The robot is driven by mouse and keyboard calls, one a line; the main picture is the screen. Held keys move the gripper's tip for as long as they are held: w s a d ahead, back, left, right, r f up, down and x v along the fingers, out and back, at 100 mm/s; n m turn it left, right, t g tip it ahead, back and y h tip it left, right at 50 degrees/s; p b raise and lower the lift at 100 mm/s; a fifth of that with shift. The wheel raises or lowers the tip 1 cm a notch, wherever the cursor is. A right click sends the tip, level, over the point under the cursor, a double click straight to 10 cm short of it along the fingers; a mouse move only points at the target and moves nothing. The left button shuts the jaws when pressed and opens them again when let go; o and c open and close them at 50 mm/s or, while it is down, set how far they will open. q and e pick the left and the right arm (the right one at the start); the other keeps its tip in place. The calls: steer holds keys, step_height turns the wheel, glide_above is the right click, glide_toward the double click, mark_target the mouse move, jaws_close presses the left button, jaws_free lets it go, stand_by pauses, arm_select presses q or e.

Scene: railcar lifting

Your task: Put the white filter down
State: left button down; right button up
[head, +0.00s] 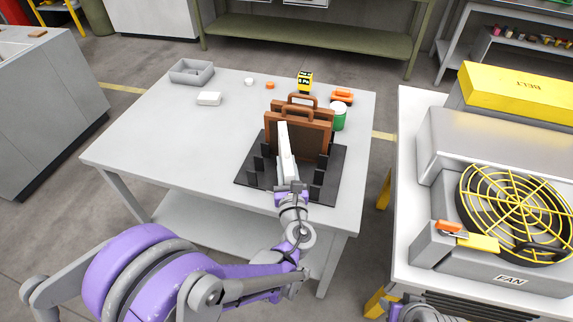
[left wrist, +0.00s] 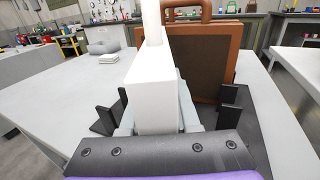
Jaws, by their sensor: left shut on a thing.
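The white filter (head: 286,146) is a thin white panel standing upright over the black rack (head: 243,180) on the grey table. In the left wrist view the white filter (left wrist: 154,100) rises straight from between my jaws. My left gripper (head: 291,187) is shut on its near edge, at the front of the rack. Its lower edge is hidden, so I cannot tell whether it touches the rack base. Brown-framed filters (head: 315,136) with handles stand in the rack just behind and right of it. My right gripper is not in view.
A green can (head: 339,119), a yellow-and-black block (head: 305,80) and an orange item (head: 342,96) stand behind the rack. A grey tray (head: 191,71) and white block (head: 209,98) lie at back left. The table's left half is clear. A fan unit (head: 512,281) stands right.

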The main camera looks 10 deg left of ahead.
arm_select(q)
steer(key=shift+f, duration=0.2)
steer(key=c, duration=0.6)
jaws_free()
steer(key=shift+c, duration=0.2)
steer(key=shift+r, duration=0.1)
steer(key=shift+s+r, duration=0.1)
steer(key=shift+r, duration=0.1)
steer(key=b+v, duration=0.1)
steer(key=v, duration=1.1)
steer(key=shift+f, duration=0.15)
